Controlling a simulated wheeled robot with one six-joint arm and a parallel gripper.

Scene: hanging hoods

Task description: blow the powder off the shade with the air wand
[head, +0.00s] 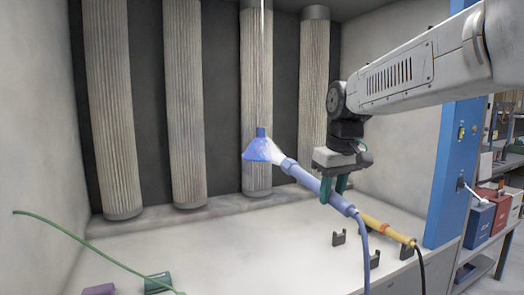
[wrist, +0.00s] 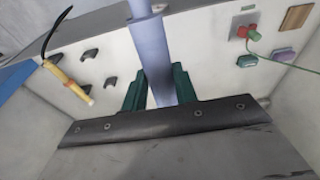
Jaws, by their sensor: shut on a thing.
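The blue cone-shaped shade (head: 258,152) hangs from a thin pale cord in the middle of the head view. Small reddish specks show on it. My gripper (head: 335,188) has green fingers shut on the blue air wand (head: 311,181). The wand slants up and left, with its pale nozzle end close to the right side of the shade. A whitish cone shows between nozzle and shade; I cannot tell whether they touch. In the wrist view the wand (wrist: 150,45) runs between the fingers of my gripper (wrist: 160,92). The shade is not in the wrist view.
A yellow tool (head: 383,228) with a black hose lies on the bench at right, near dark brackets (head: 338,238). A green cord (head: 90,246) crosses the front left, near purple (head: 99,289) and green (head: 157,282) blocks. Ribbed columns (head: 182,105) stand behind. The middle bench is clear.

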